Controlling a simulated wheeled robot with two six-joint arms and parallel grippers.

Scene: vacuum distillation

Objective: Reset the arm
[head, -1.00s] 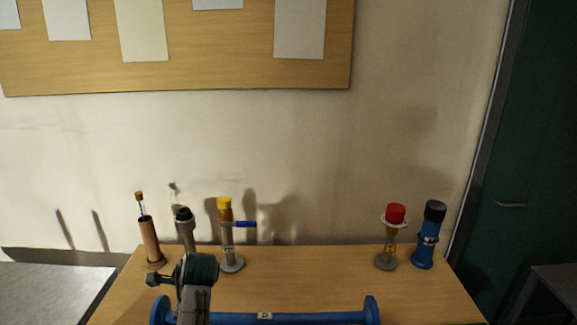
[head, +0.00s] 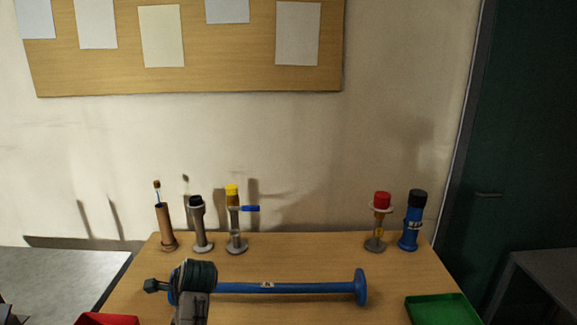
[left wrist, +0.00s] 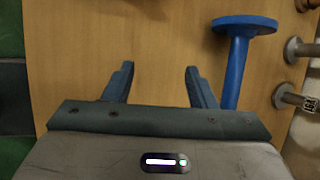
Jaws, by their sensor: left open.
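My left gripper (left wrist: 158,78) is open and empty in the left wrist view, with its two fingers spread over the wooden table (left wrist: 165,35). A long blue bar with round end flanges (left wrist: 236,70) lies just right of its fingers, apart from them. In the head view, part of my left arm comes up in front of the left end of the blue bar (head: 300,287) and hides it. My right gripper is in neither view.
Along the table's back stand a brown tube (head: 167,228), a black-topped grey piece (head: 199,225), a yellow-capped piece (head: 234,225), a red-capped piece (head: 379,222) and a blue cylinder (head: 411,222). A red tray (head: 105,319) and green tray (head: 441,310) show at the front.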

